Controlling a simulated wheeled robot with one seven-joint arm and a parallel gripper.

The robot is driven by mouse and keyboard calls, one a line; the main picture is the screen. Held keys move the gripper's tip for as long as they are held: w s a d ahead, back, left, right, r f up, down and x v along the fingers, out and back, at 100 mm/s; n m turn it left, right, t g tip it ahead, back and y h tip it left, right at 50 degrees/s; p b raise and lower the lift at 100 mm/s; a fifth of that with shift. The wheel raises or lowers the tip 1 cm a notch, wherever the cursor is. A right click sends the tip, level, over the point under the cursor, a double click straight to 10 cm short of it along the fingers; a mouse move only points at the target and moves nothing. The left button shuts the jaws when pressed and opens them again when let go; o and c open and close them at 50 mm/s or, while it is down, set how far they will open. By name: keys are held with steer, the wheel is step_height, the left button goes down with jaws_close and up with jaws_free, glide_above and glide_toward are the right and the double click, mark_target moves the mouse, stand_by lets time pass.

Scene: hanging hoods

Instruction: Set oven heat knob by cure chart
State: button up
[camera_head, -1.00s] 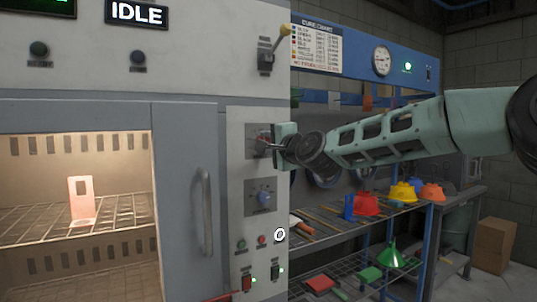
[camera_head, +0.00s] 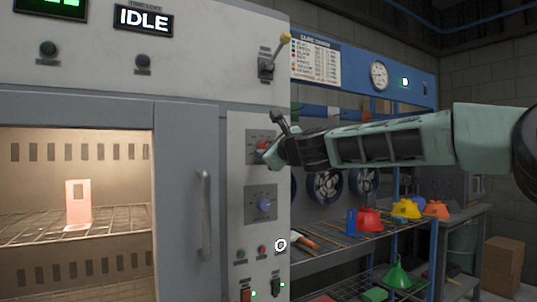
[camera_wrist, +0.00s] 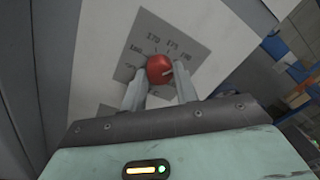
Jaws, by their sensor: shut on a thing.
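The oven's red heat knob (camera_wrist: 160,69) sits on a grey dial plate with printed numbers (camera_wrist: 135,45), which appears tilted in the wrist view. My gripper (camera_wrist: 160,90) is shut on the red knob, with one finger on each side. A pale pointer line shows on the knob's right side in the wrist view. In the head view the red knob (camera_head: 262,145) is partly covered by my gripper (camera_head: 270,150). The cure chart (camera_head: 315,61) hangs on the blue frame right of the oven; its rows are too small to read.
A blue knob (camera_head: 264,205) is below on the same panel, with small buttons and switches under it. The oven door handle (camera_head: 204,215) is to the left. A lever (camera_head: 268,65) is above. A shelf with coloured hoods (camera_head: 368,220) stands right.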

steer(key=shift+m+b, duration=1.1)
steer(key=shift+m, duration=3.1)
steer(key=o, duration=1)
steer(key=shift+c, duration=0.2)
steer(key=shift+s, duration=0.1)
steer(key=b+v, duration=0.8)
steer(key=v, duration=0.9)
steer(key=shift+r, duration=0.3)
